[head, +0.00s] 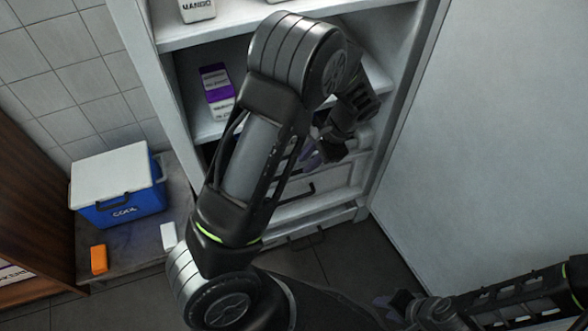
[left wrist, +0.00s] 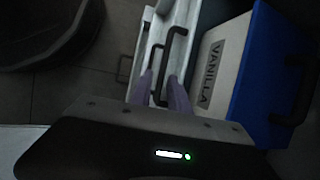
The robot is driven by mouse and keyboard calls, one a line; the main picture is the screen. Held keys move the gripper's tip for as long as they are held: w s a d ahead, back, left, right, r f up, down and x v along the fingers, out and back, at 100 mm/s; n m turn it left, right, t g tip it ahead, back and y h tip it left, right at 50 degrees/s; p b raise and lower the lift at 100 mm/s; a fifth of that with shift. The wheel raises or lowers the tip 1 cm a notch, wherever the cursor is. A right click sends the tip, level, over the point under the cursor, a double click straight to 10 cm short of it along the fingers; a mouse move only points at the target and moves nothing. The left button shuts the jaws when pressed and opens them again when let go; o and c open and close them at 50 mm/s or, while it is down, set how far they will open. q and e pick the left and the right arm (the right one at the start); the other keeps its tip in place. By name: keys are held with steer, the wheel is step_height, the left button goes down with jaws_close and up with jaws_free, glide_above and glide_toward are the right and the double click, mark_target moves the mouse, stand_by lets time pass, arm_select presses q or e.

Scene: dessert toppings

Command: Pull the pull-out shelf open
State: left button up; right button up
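The pull-out shelf (head: 335,176) is a pale front low in the white cabinet, with a dark bar handle (head: 299,193). How far it stands out is hard to tell, since my left arm covers much of it. My left gripper (head: 316,152) is at the cabinet, just above that front. In the left wrist view, its two purple fingers (left wrist: 161,92) are apart. Dark handle bars (left wrist: 177,48) show ahead of and between the fingers; I cannot tell whether they touch. My right gripper (head: 392,302) is low at the right, away from the cabinet, its opening unclear.
A blue-and-white cooler (head: 122,192) stands on a low ledge at left, with an orange item (head: 99,259) and a white item (head: 168,235) near it. A purple-and-white carton (head: 217,88) stands on a cabinet shelf. A vanilla box (left wrist: 222,70) is close by on the right in the left wrist view.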

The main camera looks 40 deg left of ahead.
mark_target(294, 174)
arm_select(q)
steer(key=shift+s+a+f+b, duration=0.2)
steer(key=shift+s+a+f, duration=0.15)
steer(key=shift+a+f, duration=0.3)
steer(key=shift+s+a+f+b, duration=0.3)
steer(key=shift+a+f, duration=0.1)
steer(key=shift+f, duration=0.5)
steer(key=shift+s+a+f+b, duration=0.15)
steer(key=shift+s+a+f, duration=0.2)
steer(key=shift+a+f, duration=0.3)
steer(key=shift+d, duration=0.1)
jaws_close()
